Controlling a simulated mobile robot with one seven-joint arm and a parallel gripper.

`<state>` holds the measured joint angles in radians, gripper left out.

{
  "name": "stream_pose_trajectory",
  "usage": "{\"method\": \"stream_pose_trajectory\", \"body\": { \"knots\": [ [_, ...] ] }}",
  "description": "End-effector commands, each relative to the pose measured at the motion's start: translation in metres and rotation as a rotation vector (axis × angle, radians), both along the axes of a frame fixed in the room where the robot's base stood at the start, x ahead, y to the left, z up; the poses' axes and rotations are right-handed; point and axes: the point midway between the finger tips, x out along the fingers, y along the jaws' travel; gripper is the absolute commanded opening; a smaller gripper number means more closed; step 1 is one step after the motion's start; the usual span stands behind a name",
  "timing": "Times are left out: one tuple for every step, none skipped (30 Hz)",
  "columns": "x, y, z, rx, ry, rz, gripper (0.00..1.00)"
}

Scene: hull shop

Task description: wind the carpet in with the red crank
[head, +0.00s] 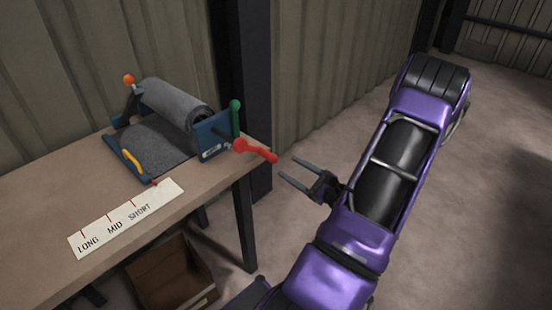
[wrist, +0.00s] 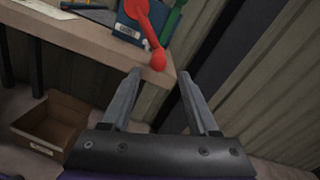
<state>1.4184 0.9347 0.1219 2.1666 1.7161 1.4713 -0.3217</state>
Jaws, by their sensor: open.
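The red crank (head: 254,150) sticks out from the right side of a blue winding frame (head: 212,137) on the table. Its handle points right and slightly down, and it also shows in the wrist view (wrist: 151,32). A grey carpet roll (head: 175,103) lies in the frame, with a flat grey stretch of carpet (head: 155,145) in front of it. My gripper (head: 286,170) is open and empty, just right of the crank handle and apart from it. In the wrist view the crank knob shows beyond and between my fingertips (wrist: 162,75).
A green lever (head: 235,117), an orange-knobbed lever (head: 129,80) and a yellow handle (head: 132,162) are on the frame. A scale marked LONG, MID, SHORT (head: 126,219) lies on the table (head: 40,220). An open cardboard box (head: 172,275) stands below. A dark post (head: 254,60) rises behind.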

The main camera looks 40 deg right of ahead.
Motion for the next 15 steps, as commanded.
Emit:
{"method": "stream_pose_trajectory", "body": {
  "knots": [
    [-0.012,-0.002,0.0,-0.001,0.0,-0.004,0.61],
    [-0.017,-0.003,0.001,-0.001,-0.001,-0.004,0.61],
    [-0.024,-0.003,0.001,0.0,0.0,-0.004,0.61],
    [-0.029,-0.003,0.0,-0.001,0.0,-0.003,0.61],
    [-0.033,-0.004,0.0,-0.001,0.0,-0.003,0.61],
    [-0.038,-0.004,0.001,-0.001,-0.001,-0.003,0.61],
    [-0.041,-0.004,0.001,-0.001,-0.002,-0.002,0.61],
    [-0.043,-0.004,0.001,-0.001,-0.002,-0.002,0.61],
    [-0.046,-0.004,0.001,-0.001,-0.002,-0.002,0.61],
    [-0.048,-0.004,0.0,-0.001,-0.002,-0.002,0.61],
    [-0.049,-0.004,0.001,0.0,-0.002,-0.002,0.61],
    [-0.05,-0.004,0.0,0.0,-0.001,-0.001,0.61],
    [-0.05,-0.004,0.0,0.0,-0.001,-0.001,0.61],
    [-0.05,-0.004,0.001,0.0,-0.001,-0.001,0.61],
    [-0.051,-0.004,0.0,0.0,-0.002,0.001,0.61]
  ]
}}
